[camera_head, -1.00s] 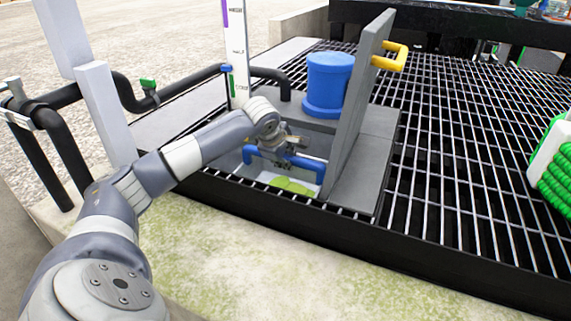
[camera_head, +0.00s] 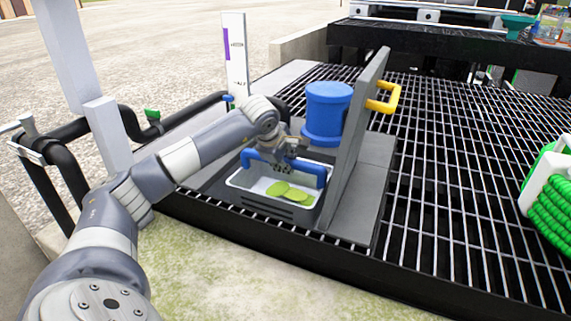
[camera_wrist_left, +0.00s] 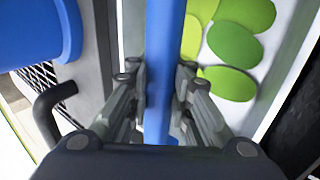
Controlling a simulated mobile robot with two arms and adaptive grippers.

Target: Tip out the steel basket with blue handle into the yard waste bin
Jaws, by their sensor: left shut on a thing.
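The steel basket with blue handle (camera_head: 268,204) is a grey, open-topped tub with several green leaf-like discs (camera_head: 288,191) inside. My left gripper (camera_head: 288,160) is shut on the basket's blue handle (camera_head: 311,172), above the tub. In the left wrist view the blue handle (camera_wrist_left: 160,80) runs between the two fingers, and the green discs (camera_wrist_left: 235,45) lie on the pale basket floor. The basket looks about level, raised within the grey recess. I do not see a bin that I can identify as the yard waste bin. My right gripper is not in view.
An upright grey panel (camera_head: 352,135) with a yellow handle (camera_head: 384,98) stands right of the basket. A blue cylinder (camera_head: 327,112) stands behind it. Black pipes (camera_head: 62,165) are at the left. Open metal grating (camera_head: 450,185) spreads right, with a green coiled hose (camera_head: 552,200) at its edge.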

